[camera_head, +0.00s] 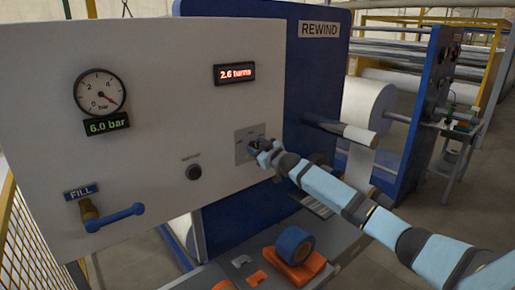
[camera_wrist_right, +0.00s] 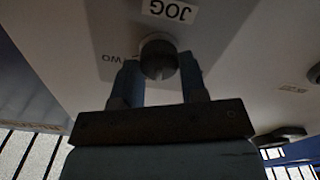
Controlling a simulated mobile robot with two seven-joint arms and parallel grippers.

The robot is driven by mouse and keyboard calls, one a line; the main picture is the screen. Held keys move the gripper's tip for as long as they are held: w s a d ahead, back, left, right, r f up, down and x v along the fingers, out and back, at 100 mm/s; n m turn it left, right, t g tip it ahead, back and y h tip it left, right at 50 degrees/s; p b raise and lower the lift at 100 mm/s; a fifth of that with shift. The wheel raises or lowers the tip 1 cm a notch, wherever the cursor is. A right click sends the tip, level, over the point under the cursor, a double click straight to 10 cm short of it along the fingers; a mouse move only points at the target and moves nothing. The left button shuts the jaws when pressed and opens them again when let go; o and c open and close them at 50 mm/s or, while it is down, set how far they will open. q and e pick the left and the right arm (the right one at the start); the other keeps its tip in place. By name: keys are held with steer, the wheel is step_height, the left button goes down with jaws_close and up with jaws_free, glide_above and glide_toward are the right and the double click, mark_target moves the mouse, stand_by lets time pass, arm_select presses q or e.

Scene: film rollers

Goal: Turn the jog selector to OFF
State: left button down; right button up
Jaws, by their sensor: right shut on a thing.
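The jog selector is a round dark knob (camera_wrist_right: 158,58) under an upside-down "JOG" label (camera_wrist_right: 168,10) in the right wrist view. Lettering that looks like "FWD" (camera_wrist_right: 117,59) shows to its left. My right gripper (camera_wrist_right: 160,80) has one finger on each side of the knob and is shut on it. In the head view my right gripper (camera_head: 260,146) is at the selector's grey plate (camera_head: 242,136) on the pale panel and covers most of the knob. I cannot tell which position the knob points to. My left gripper is not in view.
The panel (camera_head: 150,75) also carries a gauge (camera_head: 99,92), a "2.6 turns" display (camera_head: 235,74), a black button (camera_head: 193,172) and a blue valve handle (camera_head: 115,217). A blue roll (camera_head: 295,244) sits on an orange block below. The rewind machine (camera_head: 312,80) stands right.

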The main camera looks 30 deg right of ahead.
steer(key=n, duration=0.5)
steer(key=shift+a+f+n+p, duration=0.15)
steer(key=shift+n+p, duration=0.3)
steer(key=shift+n, duration=1.95)
steer(key=o, duration=0.9)
steer(key=shift+s+d+b, duration=0.2)
steer(key=shift+s+b, duration=0.4)
steer(key=shift+s, duration=1.7)
steer(key=shift+s+d+b, duration=0.2)
steer(key=shift+s+b, duration=0.45)
steer(key=shift+s, duration=1.7)
steer(key=shift+s+d+b, duration=0.2)
steer(key=shift+s+b, duration=0.4)
steer(key=shift+s, duration=1.7)
